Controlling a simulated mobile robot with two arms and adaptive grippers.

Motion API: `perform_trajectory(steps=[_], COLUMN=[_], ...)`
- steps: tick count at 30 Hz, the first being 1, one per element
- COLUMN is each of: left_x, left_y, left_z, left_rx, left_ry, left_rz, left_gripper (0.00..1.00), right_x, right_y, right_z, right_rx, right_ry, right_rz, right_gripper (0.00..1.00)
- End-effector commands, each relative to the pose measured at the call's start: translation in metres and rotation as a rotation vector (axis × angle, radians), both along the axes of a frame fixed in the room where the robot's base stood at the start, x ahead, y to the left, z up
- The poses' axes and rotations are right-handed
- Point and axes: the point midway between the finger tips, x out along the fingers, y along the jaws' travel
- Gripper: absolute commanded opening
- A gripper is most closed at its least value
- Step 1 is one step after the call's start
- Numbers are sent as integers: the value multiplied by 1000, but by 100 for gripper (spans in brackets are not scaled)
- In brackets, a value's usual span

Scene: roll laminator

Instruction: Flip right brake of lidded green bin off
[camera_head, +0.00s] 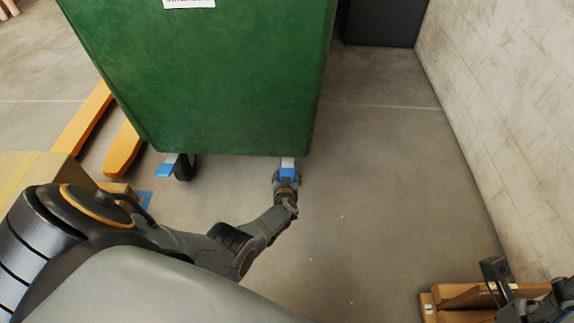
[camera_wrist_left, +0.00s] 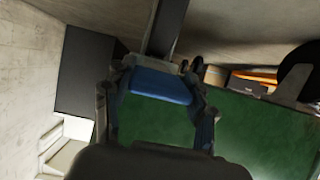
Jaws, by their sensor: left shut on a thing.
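My left gripper (camera_head: 287,183) is at this pedal. In the left wrist view the blue pedal (camera_wrist_left: 160,86) sits between the fingers, and the gripper is shut on it. The left brake (camera_head: 166,169) is another blue pedal beside a black wheel. My right gripper (camera_head: 525,300) shows only partly at the bottom right.
Yellow forks (camera_head: 122,150) lie left of the bin, with a cardboard box (camera_head: 40,172) nearer. A pale block wall (camera_head: 510,110) runs along the right. Wooden boards (camera_head: 460,297) lie at the bottom right. The floor between bin and wall is clear.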

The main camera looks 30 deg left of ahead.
Motion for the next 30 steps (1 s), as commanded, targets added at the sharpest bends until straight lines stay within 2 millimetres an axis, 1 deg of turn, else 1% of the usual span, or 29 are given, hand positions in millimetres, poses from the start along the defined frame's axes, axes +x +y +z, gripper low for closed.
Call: perform_trajectory(steps=[1, 6, 14, 15, 17, 18, 30], left_x=[5, 6, 7, 7, 7, 6, 2], left_y=[1, 2, 3, 3, 2, 2, -1], left_z=[7, 8, 10, 10, 9, 8, 5], left_rx=[8, 8, 11, 11, 10, 9, 3], left_ry=[-12, -15, -18, -18, -16, -15, -8], left_rz=[1, 1, 2, 2, 2, 2, 1], left_gripper=[0, 0, 0, 64, 76, 79, 79], right_x=[2, 5, 5, 5, 5, 5, 4], right_y=[1, 1, 1, 1, 1, 1, 0], right_z=[1, 1, 1, 1, 1, 1, 1], right_rx=[-3, -8, -8, -8, -8, -8, -6], right_ry=[9, 24, 24, 23, 23, 23, 20], right_rz=[0, -1, -2, -2, -2, -2, -3], right_gripper=[40, 40, 40, 40, 40, 40, 40])
